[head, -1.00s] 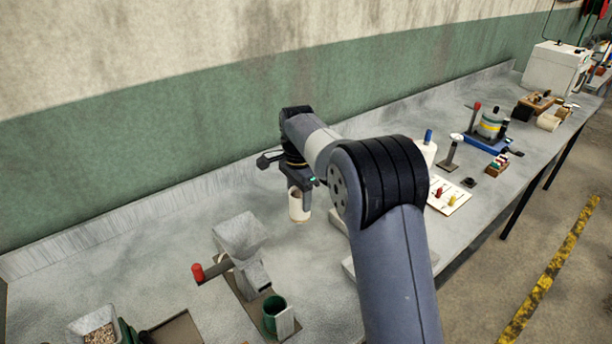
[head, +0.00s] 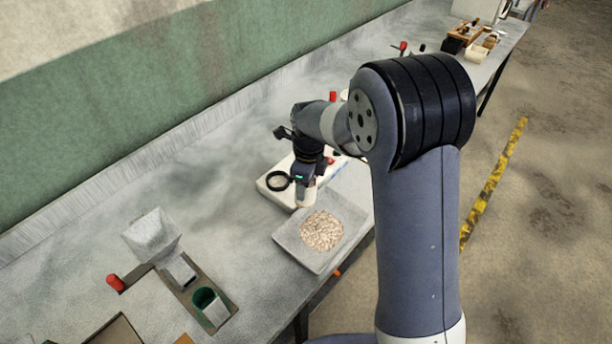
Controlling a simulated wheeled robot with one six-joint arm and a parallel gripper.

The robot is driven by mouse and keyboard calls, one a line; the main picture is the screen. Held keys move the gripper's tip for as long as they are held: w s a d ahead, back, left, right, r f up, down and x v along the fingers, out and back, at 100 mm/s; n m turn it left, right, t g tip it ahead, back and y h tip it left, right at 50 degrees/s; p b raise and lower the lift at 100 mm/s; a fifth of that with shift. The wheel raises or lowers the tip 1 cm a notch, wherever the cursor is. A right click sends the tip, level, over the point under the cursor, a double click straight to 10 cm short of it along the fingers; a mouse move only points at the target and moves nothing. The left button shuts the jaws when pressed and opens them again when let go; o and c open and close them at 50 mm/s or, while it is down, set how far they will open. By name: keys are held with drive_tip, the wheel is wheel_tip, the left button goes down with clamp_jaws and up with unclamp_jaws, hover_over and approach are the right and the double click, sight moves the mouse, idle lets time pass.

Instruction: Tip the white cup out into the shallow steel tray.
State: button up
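The shallow steel tray (head: 289,240) lies on the bench near its front edge, left of my arm in the head view. A round heap of pale grain (head: 322,231) lies in it. My gripper (head: 306,188) is shut on the white cup (head: 306,198) just behind the tray's back left corner. Only a small part of the cup shows below the fingers. I cannot tell its exact tilt or whether anything is left inside it.
A grey hopper mill (head: 152,236) with a red-knobbed handle and a green cup (head: 205,299) stand at lower left. The bench between mill and tray is clear.

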sight(314, 201)
drive_tip(key=f+t+y, duration=0.1)
drive_tip(key=f+y, duration=0.1)
drive_tip(key=shift+s+d+t+y, duration=0.15)
drive_tip(key=shift+d+t+y, duration=0.1)
drive_tip(key=shift+t+y, duration=0.15)
drive_tip(key=shift+s+f+t+y, duration=0.1)
drive_tip(key=shift+f+t+y, duration=0.45)
drive_tip(key=shift+y, duration=0.45)
drive_tip(key=shift+s+d+f+t+y, duration=0.15)
drive_tip(key=shift+d+f+t+y, duration=0.35)
drive_tip(key=shift+y, duration=0.3)
drive_tip(key=shift+f+b, duration=0.35)
drive_tip(key=shift+b, duration=0.3)
drive_tip(key=t+y+b, duration=0.1)
drive_tip(key=b, duration=0.2)
drive_tip(key=shift+s+d+f, duration=0.1)
drive_tip(key=shift+d+f, duration=0.05)
drive_tip(key=y+b, duration=0.1)
drive_tip(key=b, duration=0.3)
drive_tip(key=d+f+t+y+b, duration=0.1)
drive_tip(key=b, duration=0.3)
drive_tip(key=shift+s+f+y, duration=0.1)
drive_tip(key=shift+s+y, duration=0.2)
drive_tip(key=shift+s, duration=0.05)
drive_tip(key=t+y+b, duration=0.1)
drive_tip(key=b, duration=0.2)
drive_tip(key=shift+s+d+f, duration=0.15)
drive_tip(key=shift+d+f, duration=0.05)
